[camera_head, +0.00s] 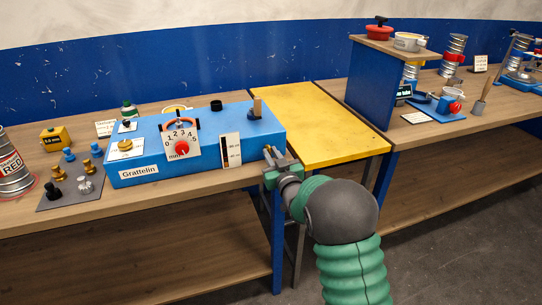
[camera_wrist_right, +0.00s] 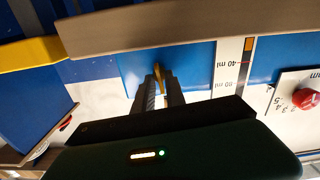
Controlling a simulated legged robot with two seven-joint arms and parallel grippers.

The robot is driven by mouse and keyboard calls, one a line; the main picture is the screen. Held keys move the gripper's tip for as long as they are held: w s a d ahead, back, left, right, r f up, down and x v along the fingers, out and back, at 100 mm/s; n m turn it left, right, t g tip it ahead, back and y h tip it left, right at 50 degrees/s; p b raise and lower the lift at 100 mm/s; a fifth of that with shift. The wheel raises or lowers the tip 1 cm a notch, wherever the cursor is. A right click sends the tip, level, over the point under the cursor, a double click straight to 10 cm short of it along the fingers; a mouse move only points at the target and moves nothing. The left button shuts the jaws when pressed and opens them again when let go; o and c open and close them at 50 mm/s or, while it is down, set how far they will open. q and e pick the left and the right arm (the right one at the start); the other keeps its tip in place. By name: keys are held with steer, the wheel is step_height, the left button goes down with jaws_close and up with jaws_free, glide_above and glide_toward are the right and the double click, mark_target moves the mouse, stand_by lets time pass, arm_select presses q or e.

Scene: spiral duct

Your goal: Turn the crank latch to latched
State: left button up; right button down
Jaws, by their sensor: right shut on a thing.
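The blue box (camera_head: 206,152) labelled "Grattelin" sits on the wooden bench. My right gripper (camera_head: 271,158) is at the right end of its front face. In the right wrist view, the two dark fingers of my right gripper (camera_wrist_right: 159,92) are closed on the small brass-coloured handle of the crank latch (camera_wrist_right: 159,73), in front of a blue panel. The fingers hide part of the handle and its pivot, so I cannot tell its exact angle. My left gripper is not in view.
A dial with a red knob (camera_head: 183,147) and a striped scale (camera_head: 230,150) are on the box front, left of my gripper. A clear yellow table (camera_head: 318,120) stands to the right. Loose knobs lie on a grey mat (camera_head: 58,199) at the left.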

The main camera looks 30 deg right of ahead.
steer(key=shift+s+f, duration=0.1)
steer(key=shift+f, duration=0.45)
steer(key=c, duration=1.7)
jaws_free()
steer(key=shift+o, duration=0.5)
steer(key=shift+d+r, duration=0.1)
steer(key=shift+s+r, duration=0.15)
steer(key=shift+s, duration=0.1)
steer(key=v, duration=1.6)
steer(key=shift+f+p, duration=0.25)
steer(key=shift+p, duration=0.1)
